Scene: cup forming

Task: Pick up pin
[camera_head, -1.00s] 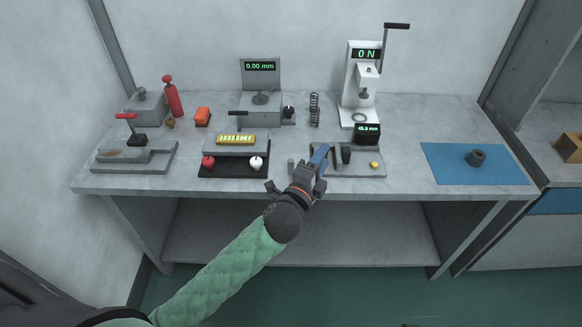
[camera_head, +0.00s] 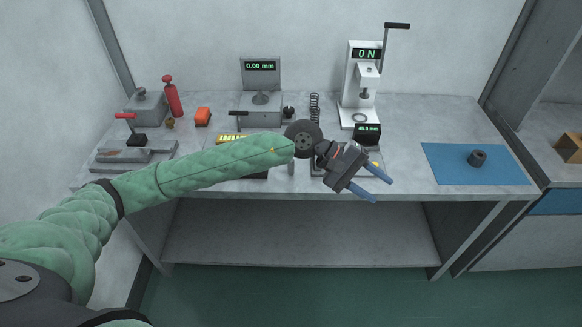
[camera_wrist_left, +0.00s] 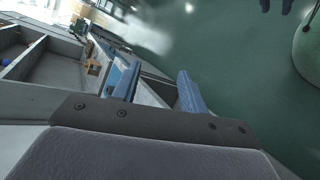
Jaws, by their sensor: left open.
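A small grey upright cylinder (camera_head: 291,168), which may be the pin, stands near the table's front edge in the head view. My left arm and wrist partly cover it. My left gripper (camera_head: 382,191) is open with nothing between its blue fingers, to the right of the cylinder, over the front edge and pointing right and down. Its two blue fingers also show spread and empty in the left wrist view (camera_wrist_left: 160,90); no pin shows there. Two dark blue shapes at that view's top edge may be my right gripper's tips (camera_wrist_left: 276,5), mostly cut off.
My left arm hides much of the black fixture and part of the grey gauge fixture (camera_head: 318,171). A press (camera_head: 352,90) and a height gauge (camera_head: 261,108) stand at the back. A blue mat (camera_head: 440,165) with a dark ring (camera_head: 477,158) lies right. The table (camera_head: 405,160) is clear beside the mat.

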